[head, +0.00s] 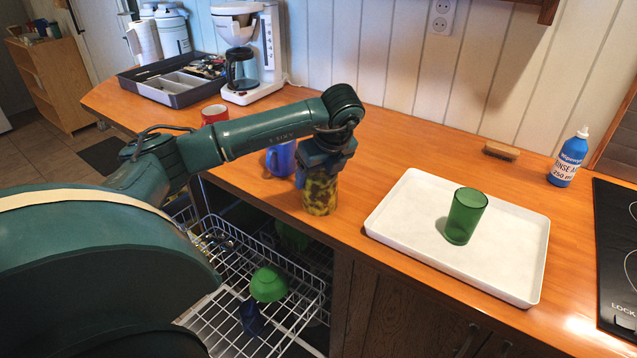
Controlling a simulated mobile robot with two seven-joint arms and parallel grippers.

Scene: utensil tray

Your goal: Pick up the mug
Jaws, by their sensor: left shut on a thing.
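My left gripper (321,172) points down at the counter's front edge. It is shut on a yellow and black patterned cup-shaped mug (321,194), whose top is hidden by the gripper. I cannot tell whether its base touches the counter. A blue mug (280,160) stands just left of the gripper, partly hidden by it. A red mug (214,114) stands farther left, behind my arm. My right gripper is not in view.
A white tray (400,208) with a green glass (466,215) lies to the right. An open dishwasher rack (222,318) holding a green bowl (269,284) is below. A coffee maker (250,55), a grey utensil tray (172,98) and a blue bottle (568,160) stand farther back.

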